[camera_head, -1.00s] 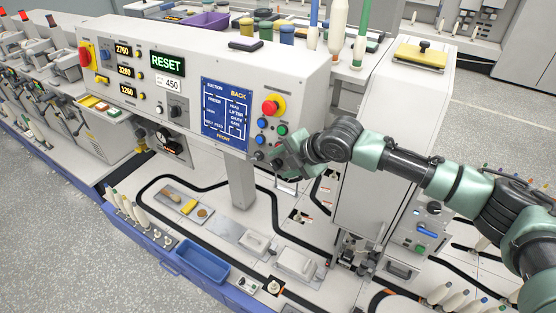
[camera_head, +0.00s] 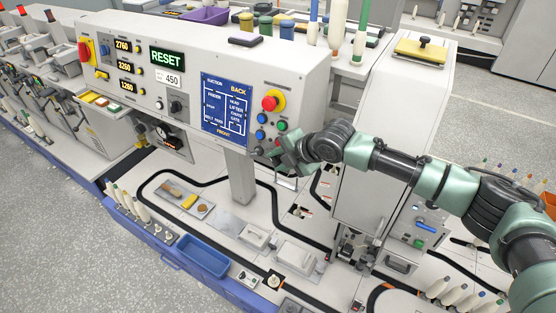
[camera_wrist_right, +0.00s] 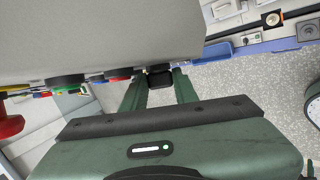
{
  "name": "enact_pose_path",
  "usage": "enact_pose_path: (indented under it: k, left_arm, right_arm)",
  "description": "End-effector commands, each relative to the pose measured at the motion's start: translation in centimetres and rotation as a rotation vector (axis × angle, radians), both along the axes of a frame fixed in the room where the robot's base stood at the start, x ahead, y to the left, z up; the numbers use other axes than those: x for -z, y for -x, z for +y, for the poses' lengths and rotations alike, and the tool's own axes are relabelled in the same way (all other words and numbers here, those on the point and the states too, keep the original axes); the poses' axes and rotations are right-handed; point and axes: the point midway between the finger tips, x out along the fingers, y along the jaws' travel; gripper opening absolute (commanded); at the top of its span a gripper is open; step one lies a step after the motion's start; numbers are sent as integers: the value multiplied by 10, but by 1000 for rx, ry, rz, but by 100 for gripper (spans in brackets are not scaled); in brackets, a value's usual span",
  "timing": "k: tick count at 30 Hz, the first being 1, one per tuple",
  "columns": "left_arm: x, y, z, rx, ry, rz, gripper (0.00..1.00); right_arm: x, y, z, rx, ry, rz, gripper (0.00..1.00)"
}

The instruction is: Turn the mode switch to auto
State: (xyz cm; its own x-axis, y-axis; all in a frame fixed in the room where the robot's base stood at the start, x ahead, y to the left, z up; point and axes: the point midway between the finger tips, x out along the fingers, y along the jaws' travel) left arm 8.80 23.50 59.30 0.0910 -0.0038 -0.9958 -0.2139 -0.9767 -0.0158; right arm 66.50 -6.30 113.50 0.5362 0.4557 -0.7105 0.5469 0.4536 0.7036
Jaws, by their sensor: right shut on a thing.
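My right gripper (camera_head: 276,155) reaches in from the right to the lower right corner of the grey control panel (camera_head: 300,75). In the right wrist view its two green fingers (camera_wrist_right: 160,82) stand on either side of a black knob (camera_wrist_right: 160,79), which appears to be the mode switch, and are shut on it. The knob sits on the panel face beside a red button (camera_wrist_right: 118,76) and a green button (camera_wrist_right: 68,84). In the head view the fingers and hand hide the knob, so its setting and any auto label cannot be read. My left gripper is not in view.
A red emergency button (camera_head: 270,101) on a yellow base, blue buttons (camera_head: 261,118) and a green button (camera_head: 282,126) sit just above the hand. Another black selector (camera_head: 176,105) is further left. A tall grey cabinet (camera_head: 390,110) stands close behind my forearm.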

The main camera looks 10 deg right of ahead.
Motion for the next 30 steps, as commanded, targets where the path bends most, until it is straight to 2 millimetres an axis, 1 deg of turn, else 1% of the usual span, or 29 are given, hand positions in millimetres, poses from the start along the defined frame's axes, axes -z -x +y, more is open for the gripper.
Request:
enact_pose_path:
  k: [1, 5, 9, 21, 25, 30]
  left_arm:
    - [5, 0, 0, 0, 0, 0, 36]
    - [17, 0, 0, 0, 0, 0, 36]
    - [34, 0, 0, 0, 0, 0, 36]
    - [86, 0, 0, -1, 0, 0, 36]
    - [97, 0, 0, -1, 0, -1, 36]
    - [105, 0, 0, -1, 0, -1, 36]
  right_arm:
    - [5, 1, 0, 4, -14, -7, 0]
    - [8, 2, -1, 19, -64, -44, 0]
    - [11, 4, -1, 42, -143, -100, 0]
    - [16, 5, -2, 111, -364, -260, 0]
    - [14, 5, -1, 126, -413, -296, 0]
    - [12, 6, -1, 138, -452, -324, 0]
